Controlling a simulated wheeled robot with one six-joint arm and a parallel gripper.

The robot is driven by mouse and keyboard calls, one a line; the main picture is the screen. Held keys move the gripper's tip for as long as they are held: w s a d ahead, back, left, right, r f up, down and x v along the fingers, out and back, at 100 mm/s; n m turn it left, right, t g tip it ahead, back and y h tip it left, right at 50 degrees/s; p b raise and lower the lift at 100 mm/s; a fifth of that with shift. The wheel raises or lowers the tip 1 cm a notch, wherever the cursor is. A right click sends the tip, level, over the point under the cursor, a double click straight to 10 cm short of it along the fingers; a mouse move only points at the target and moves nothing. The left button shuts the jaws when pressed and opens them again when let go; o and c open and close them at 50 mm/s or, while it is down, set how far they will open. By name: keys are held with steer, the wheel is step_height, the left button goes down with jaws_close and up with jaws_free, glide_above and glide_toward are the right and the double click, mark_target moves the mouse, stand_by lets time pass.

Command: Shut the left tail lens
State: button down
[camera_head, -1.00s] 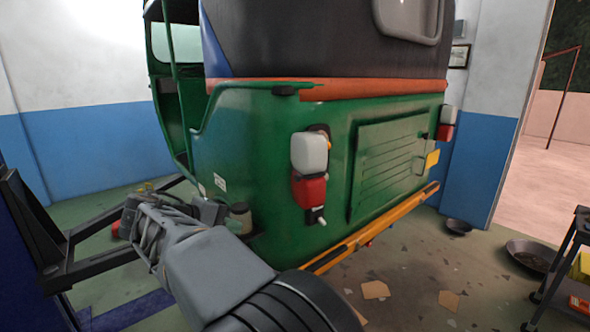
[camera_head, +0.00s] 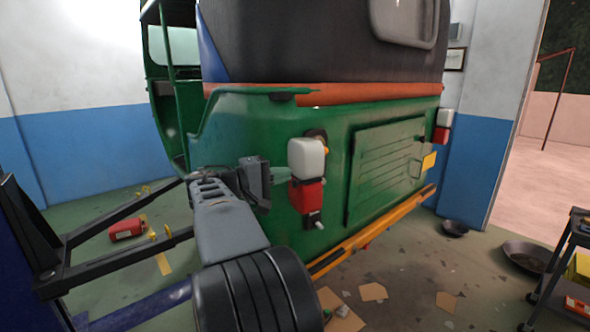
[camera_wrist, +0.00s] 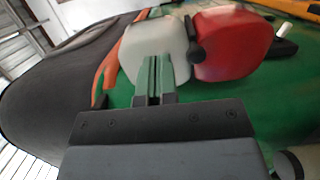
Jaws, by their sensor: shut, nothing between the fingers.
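The left tail lens (camera_head: 307,160) is a white block over a red block on the green rear panel, standing out from it. A dark housing and a bit of orange show behind its upper right edge. My gripper (camera_head: 282,174) is at the lens's left side in the head view. In the wrist view my gripper (camera_wrist: 158,62) is shut and empty, its green fingertips over the white part of the lens (camera_wrist: 150,42). The red part (camera_wrist: 230,45) lies to their right. I cannot tell whether the tips touch the lens.
The green rickshaw (camera_head: 240,130) stands beside a black lift arm (camera_head: 120,265). An orange bumper bar (camera_head: 385,230) runs below its rear panel. A right tail lamp (camera_head: 443,125) is at the far corner. A trolley (camera_head: 565,270) and pan (camera_head: 525,255) stand to the right.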

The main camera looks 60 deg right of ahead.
mark_target(304, 170)
steer(key=shift+p+x, duration=0.35)
steer(key=shift+x, duration=1.5)
steer(key=shift+f, duration=0.1)
